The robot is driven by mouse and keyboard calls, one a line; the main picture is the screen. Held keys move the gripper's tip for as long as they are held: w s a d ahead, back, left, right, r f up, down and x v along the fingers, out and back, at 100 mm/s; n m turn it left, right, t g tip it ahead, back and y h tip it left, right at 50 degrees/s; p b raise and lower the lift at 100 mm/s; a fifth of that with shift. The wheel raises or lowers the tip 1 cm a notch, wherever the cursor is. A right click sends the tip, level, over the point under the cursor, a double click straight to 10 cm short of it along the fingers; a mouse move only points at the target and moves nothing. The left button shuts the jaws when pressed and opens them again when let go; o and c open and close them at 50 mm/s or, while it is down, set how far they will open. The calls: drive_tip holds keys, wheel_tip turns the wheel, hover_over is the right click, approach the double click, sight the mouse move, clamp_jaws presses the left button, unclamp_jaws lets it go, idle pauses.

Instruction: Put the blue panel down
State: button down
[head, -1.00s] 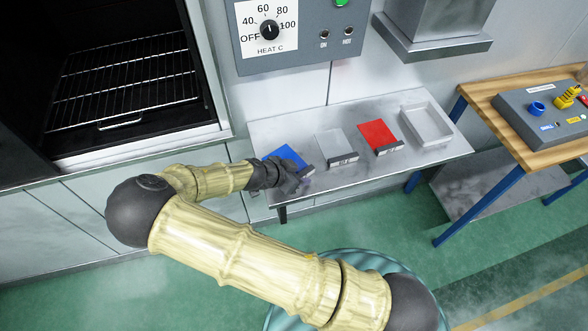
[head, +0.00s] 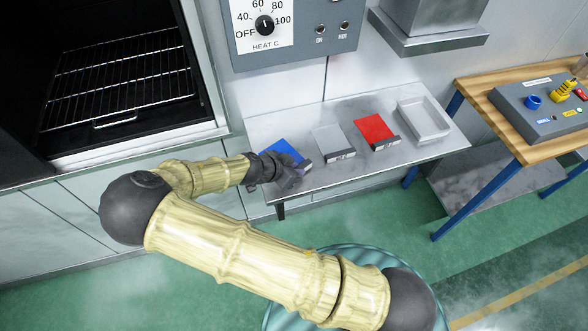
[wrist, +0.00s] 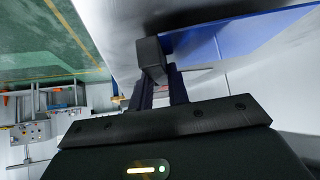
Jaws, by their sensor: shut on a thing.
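The blue panel (head: 283,151) is at the left end of the grey metal shelf in the head view, with a dark edge strip along its front. My gripper (head: 298,173) is at that front edge and shut on the panel. In the wrist view the blue panel (wrist: 240,38) runs across the upper right, with my gripper's fingers (wrist: 158,85) at its dark edge. The panel lies at or very near the shelf top; I cannot tell whether it rests fully on it. My gripper hides part of its front.
On the shelf (head: 305,112), a clear panel (head: 331,140), a red panel (head: 374,130) and a grey tray (head: 424,119) stand to the right. An open oven with a wire rack (head: 120,80) is at left. A wooden bench (head: 480,90) is at right.

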wheel_tip(320, 180, up, 8)
drive_tip(key=shift+r+b, duration=0.2)
drive_tip(key=shift+b, duration=0.55)
drive_tip(key=shift+r, duration=0.4)
